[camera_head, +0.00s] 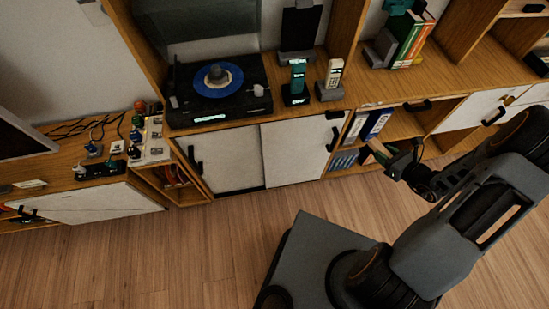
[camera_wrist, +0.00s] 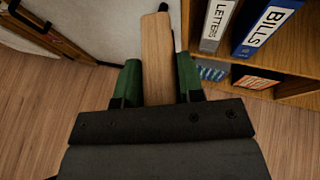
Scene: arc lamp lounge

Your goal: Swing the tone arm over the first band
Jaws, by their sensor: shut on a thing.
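The black turntable (camera_head: 240,106) stands on the wooden cabinet top at upper left in the head view. My gripper (camera_head: 377,151) is low at the cabinet front, well right of and below the turntable. In the wrist view its green fingers (camera_wrist: 158,82) are shut on a flat, pale wooden piece (camera_wrist: 157,55).
Binders (camera_wrist: 265,25) stand in an open shelf close to my gripper. White cabinet doors (camera_head: 235,157) sit below the turntable. A teal handset (camera_head: 298,77) and a white handset (camera_head: 334,73) stand right of it. Small bottles (camera_head: 136,134) stand to its left. The wooden floor (camera_head: 190,250) is clear.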

